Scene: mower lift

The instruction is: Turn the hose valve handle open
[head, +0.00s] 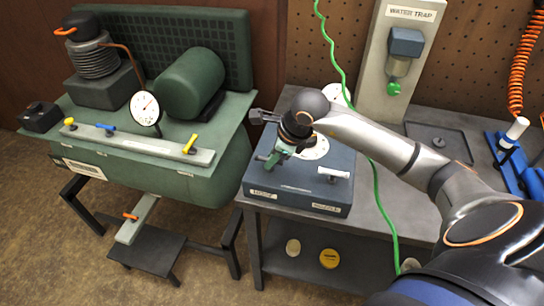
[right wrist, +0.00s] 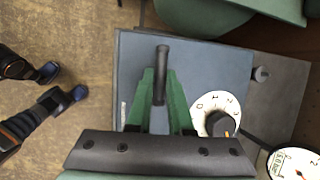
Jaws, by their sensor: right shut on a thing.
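The blue-grey box (head: 300,186) stands on the workbench. It has a label at its front left that seems to read HOSE. My right gripper (head: 273,160) reaches down over the left part of this box. In the right wrist view its green fingers (right wrist: 160,100) are shut on the hose valve handle (right wrist: 162,62), a dark bar that sticks out beyond the fingertips. The handle's base is hidden by the gripper. A second, white handle (head: 334,173) sits at the box's right.
A white dial (head: 316,149) with a dark knob (right wrist: 220,124) is close beside the right gripper. A green compressor (head: 190,175) with a gauge (head: 145,108) stands to the left. A green hose (head: 377,200) hangs behind my right arm. A grey post (head: 372,75) stands at the back.

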